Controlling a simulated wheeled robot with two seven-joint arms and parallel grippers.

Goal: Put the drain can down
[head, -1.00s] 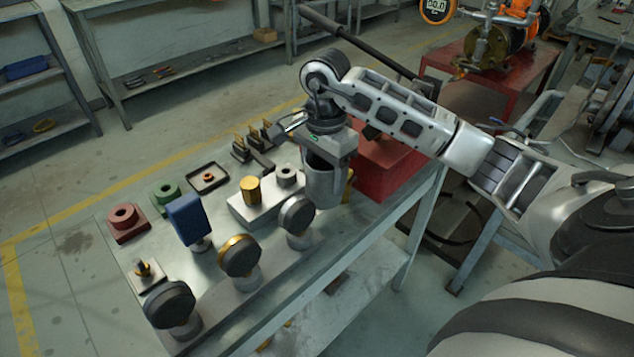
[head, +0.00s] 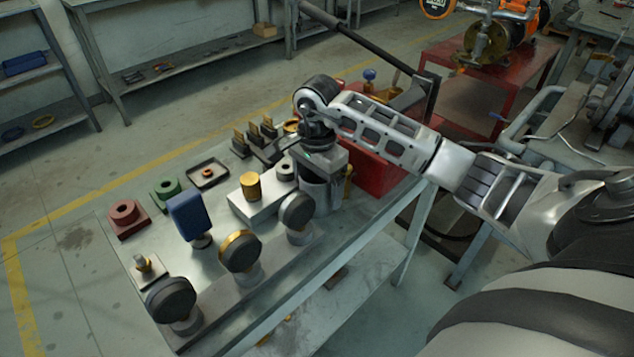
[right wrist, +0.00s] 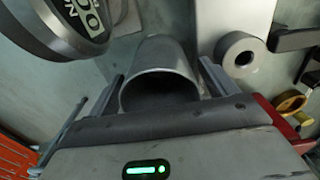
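The drain can (head: 321,196) is a grey metal cylinder, open at the top, upright at the right part of the metal table (head: 215,268). My right gripper (head: 319,172) is above it, pointing down, with its fingers along the can's sides. In the right wrist view the can (right wrist: 160,78) sits between the two fingers (right wrist: 160,72), which appear to press on its walls. The can's base looks at or very near the table top; I cannot tell whether it touches. My left gripper is out of view.
Round gauges (head: 297,210) stand along the table's near edge, close to the can. A grey block (head: 258,204) with a brass cylinder lies left of it. A red box (head: 381,170) is right behind.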

